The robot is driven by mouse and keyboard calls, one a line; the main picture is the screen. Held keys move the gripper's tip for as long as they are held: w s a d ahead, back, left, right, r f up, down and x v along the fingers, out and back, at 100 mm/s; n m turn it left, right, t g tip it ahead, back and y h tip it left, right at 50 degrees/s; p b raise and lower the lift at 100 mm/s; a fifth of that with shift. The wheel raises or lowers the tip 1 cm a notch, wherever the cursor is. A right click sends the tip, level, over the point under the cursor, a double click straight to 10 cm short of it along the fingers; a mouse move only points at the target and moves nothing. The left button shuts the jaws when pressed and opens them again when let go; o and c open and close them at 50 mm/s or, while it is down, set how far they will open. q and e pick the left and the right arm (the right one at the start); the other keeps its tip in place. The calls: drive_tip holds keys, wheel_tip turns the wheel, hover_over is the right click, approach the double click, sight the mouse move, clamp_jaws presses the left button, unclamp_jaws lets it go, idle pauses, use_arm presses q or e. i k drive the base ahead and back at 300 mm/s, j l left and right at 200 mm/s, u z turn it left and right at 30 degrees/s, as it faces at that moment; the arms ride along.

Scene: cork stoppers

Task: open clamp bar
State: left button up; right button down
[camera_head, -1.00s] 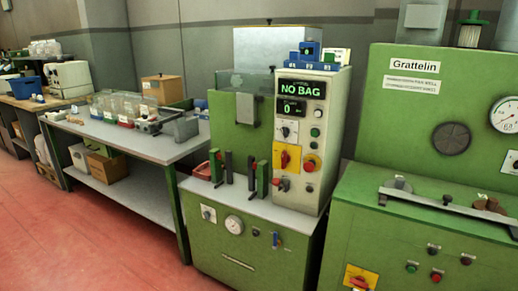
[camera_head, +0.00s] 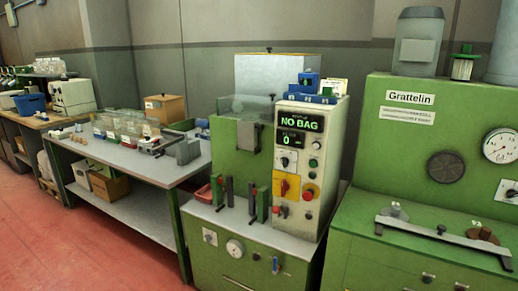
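A long grey metal bar (camera_head: 450,243) with a dark knob in its middle lies across the ledge of the green Grattelin machine (camera_head: 372,150) at the right. It looks like the clamp bar, and it lies low over the ledge; I cannot tell whether it is fastened. Brown round pieces (camera_head: 485,235) lie behind its right part, and a small grey piece (camera_head: 397,212) is by its left end. Neither of my grippers is in view.
Left of it stands a green machine with a control panel (camera_head: 308,160) reading "NO BAG" and "0", with upright dark posts (camera_head: 240,195) on its top. A grey workbench (camera_head: 150,165) with clear bins stands further left. Red floor (camera_head: 90,255) is open in front.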

sight(439, 234)
drive_tip(key=z, duration=1.35)
